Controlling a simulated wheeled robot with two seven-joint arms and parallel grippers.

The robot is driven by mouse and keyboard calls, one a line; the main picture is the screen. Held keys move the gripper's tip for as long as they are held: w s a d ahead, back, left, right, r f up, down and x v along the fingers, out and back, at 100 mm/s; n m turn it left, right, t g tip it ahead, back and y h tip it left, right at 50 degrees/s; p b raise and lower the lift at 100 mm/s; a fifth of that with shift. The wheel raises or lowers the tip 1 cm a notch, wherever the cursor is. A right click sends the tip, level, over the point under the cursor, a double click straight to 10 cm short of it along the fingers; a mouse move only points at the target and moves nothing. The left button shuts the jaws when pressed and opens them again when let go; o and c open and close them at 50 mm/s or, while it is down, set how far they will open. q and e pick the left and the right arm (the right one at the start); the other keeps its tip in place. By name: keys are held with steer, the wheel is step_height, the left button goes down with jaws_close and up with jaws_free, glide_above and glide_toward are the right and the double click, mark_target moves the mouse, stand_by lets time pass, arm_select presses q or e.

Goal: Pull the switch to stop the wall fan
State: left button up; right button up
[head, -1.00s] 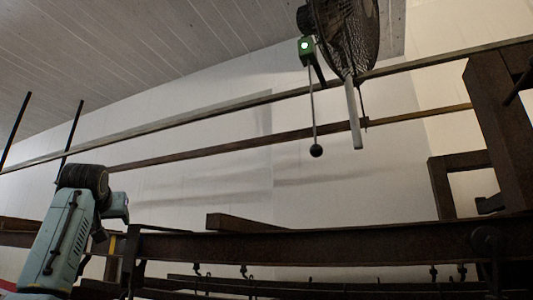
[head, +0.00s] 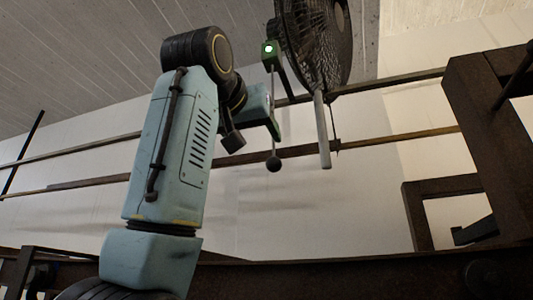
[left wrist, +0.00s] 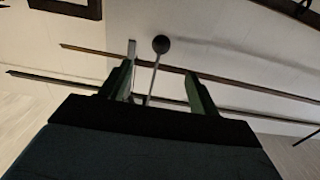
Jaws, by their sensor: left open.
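The wall fan (head: 312,40) hangs at the top of the head view, with a grey post (head: 322,130) below it. A green switch box (head: 270,54) with a lit light sits left of the fan. A thin pull rod hangs from it and ends in a dark ball (head: 273,164). My left gripper (head: 275,125) is raised beside the rod, above the ball. In the left wrist view its two green fingers (left wrist: 160,85) are apart, and the rod (left wrist: 152,82) shows between them with the ball (left wrist: 161,44) beyond. Contact with the rod cannot be told. My right gripper is not in view.
Two long rusty rails (head: 390,137) run along the pale wall behind the rod. A heavy rusty frame (head: 480,130) stands at the right, and a dark beam (head: 350,275) crosses the bottom. The wall area below the ball is clear.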

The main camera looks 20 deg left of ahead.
mark_target(271, 161)
arm_select(q)
steer(key=w+p, duration=0.3)
steer(key=w, duration=0.8)
steer(key=shift+w+d, duration=0.1)
steer(key=shift+w, duration=0.95)
steer(key=c, duration=1.1)
steer(key=shift+o, duration=0.2)
steer(key=shift+f, duration=0.1)
